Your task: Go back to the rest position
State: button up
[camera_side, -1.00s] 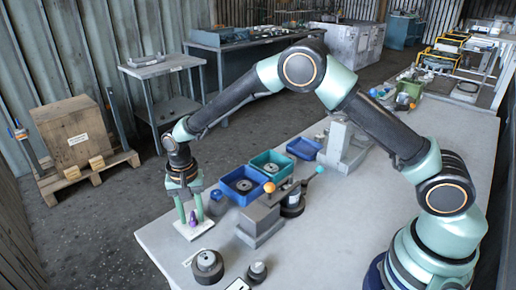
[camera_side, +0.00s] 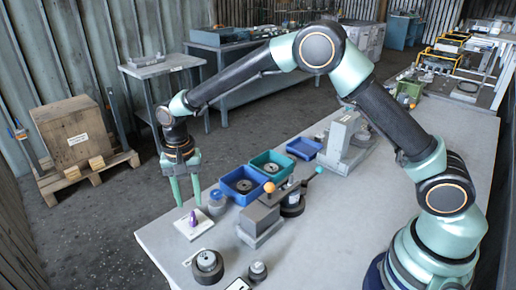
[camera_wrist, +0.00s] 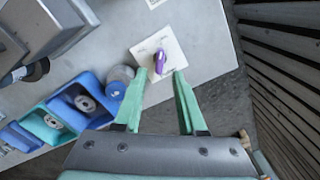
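My gripper (camera_side: 186,192) has two green fingers, spread apart with nothing between them. It hangs above the near left edge of the grey table. In the wrist view, the gripper (camera_wrist: 168,78) is open toward a white plate (camera_wrist: 172,38). A small purple part (camera_wrist: 160,62) stands on that plate, apart from the fingers. In the side view, the purple part (camera_side: 193,218) stands on the white plate (camera_side: 200,229), just below the fingertips.
Blue bin (camera_side: 232,197) and teal bin (camera_side: 259,172) hold round parts. A grey fixture (camera_side: 259,224) with an orange knob stands beside them. A dark round part (camera_side: 207,264) lies at the front. The table (camera_side: 320,240) is clear toward the right.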

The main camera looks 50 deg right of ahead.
jog(key=shift+r, duration=0.15)
jog(key=s+d+r+n+t, duration=0.2)
jog(key=d+r, duration=0.4)
jog(key=r, duration=0.3)
jog(key=s+d+r+n+t, duration=0.1)
jog(key=s+d+r, duration=0.3)
jog(key=s, duration=0.4)
jog(key=s+d+r+n+t, duration=0.2)
jog(key=s+d+r+n, duration=0.2)
jog(key=s+d, duration=0.3)
jog(key=shift+s+d+r+t, duration=0.15)
jog(key=shift+s+d+t, duration=0.15)
jog(key=shift+s, duration=0.7)
